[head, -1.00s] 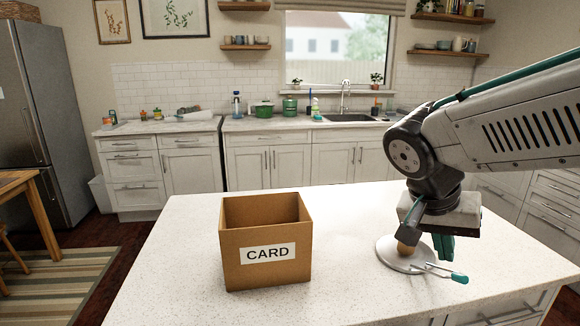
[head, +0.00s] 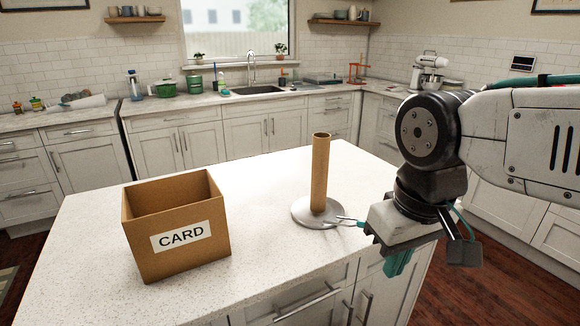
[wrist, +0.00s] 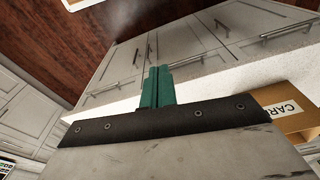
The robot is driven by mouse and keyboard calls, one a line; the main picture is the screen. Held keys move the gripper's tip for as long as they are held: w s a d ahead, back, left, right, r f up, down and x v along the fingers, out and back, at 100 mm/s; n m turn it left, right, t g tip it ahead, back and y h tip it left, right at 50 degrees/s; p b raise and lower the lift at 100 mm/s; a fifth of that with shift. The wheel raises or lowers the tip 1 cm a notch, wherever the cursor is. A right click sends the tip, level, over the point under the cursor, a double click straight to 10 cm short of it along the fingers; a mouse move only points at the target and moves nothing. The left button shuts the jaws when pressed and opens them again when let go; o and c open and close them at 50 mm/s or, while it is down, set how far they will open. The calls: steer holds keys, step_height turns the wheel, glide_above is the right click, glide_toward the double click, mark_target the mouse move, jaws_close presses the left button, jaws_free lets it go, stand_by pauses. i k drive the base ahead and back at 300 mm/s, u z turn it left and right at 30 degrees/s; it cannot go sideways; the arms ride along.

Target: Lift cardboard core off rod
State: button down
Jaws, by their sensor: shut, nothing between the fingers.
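The cardboard core (head: 320,172) is a tall brown tube standing upright on a round grey metal base (head: 314,214) on the island counter. The rod inside it is hidden by the tube. My gripper (head: 400,262) is to the right of the core and lower, at the counter's right edge, apart from the core. In the wrist view its green fingers (wrist: 157,88) are together with nothing between them. The core is not in the wrist view.
An open cardboard box labelled CARD (head: 176,226) stands on the island (head: 262,190) left of the core; it also shows in the wrist view (wrist: 292,92). The counter between box and base is clear.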

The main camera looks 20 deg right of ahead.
mark_target(321, 140)
steer(key=k, duration=0.5)
steer(key=u, duration=1.6)
steer(key=i, duration=1.25)
steer(key=z, duration=2.55)
